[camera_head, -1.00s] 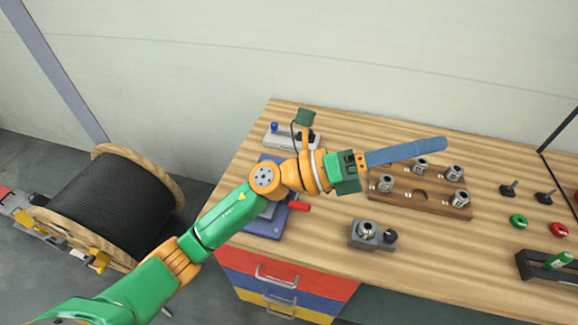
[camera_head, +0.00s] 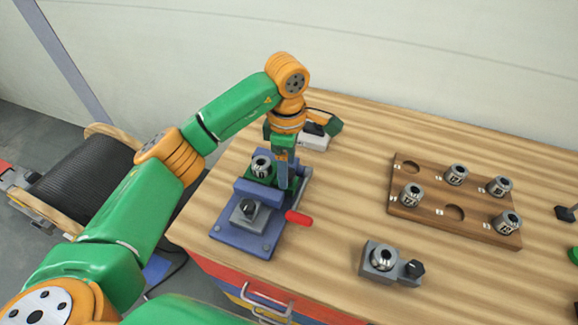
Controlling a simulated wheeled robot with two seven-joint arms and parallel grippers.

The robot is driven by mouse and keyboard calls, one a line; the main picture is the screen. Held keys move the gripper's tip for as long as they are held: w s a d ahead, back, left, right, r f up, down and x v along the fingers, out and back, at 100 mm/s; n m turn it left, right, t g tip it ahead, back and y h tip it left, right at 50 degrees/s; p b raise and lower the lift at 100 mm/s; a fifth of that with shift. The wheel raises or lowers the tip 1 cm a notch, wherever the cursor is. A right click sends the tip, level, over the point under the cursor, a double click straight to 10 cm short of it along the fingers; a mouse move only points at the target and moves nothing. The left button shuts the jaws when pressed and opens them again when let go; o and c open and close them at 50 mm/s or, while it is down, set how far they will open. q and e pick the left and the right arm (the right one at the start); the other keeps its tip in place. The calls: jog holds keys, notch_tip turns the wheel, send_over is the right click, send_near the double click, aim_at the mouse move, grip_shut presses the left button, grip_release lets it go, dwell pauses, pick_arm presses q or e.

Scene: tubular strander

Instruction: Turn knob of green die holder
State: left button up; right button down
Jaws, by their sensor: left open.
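The green die holder (camera_head: 291,190) sits in the blue fixture (camera_head: 236,238) at the left of the table. A metal die (camera_head: 261,166) shows at its left end. My left gripper (camera_head: 286,181) is open, its blue fingers pointing down at the right part of the green holder. The fingers cover that part, so I cannot make out the holder's knob or tell whether the fingers touch it. My right gripper is not in view.
The fixture has a black knob (camera_head: 248,207) on a grey block and a red handle (camera_head: 298,218). A grey die holder (camera_head: 381,274) stands to the right. A wooden rack (camera_head: 432,218) holds several dies. The table between them is clear.

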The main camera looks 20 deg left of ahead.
pick_arm(q)
jog(key=shift+w+a+f, duration=0.1)
jog(key=shift+w+f, duration=0.1)
jog(key=shift+f, duration=0.75)
jog(key=shift+w+f, duration=0.25)
jog(key=shift+w, duration=0.15)
jog(key=shift+s+r, duration=0.1)
jog(key=shift+s, duration=0.1)
jog(key=c, duration=0.6)
grip_shut()
jog(key=shift+n, duration=0.8)
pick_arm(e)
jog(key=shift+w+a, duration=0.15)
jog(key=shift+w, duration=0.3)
pick_arm(q)
jog(key=o, duration=0.6)
grip_release()
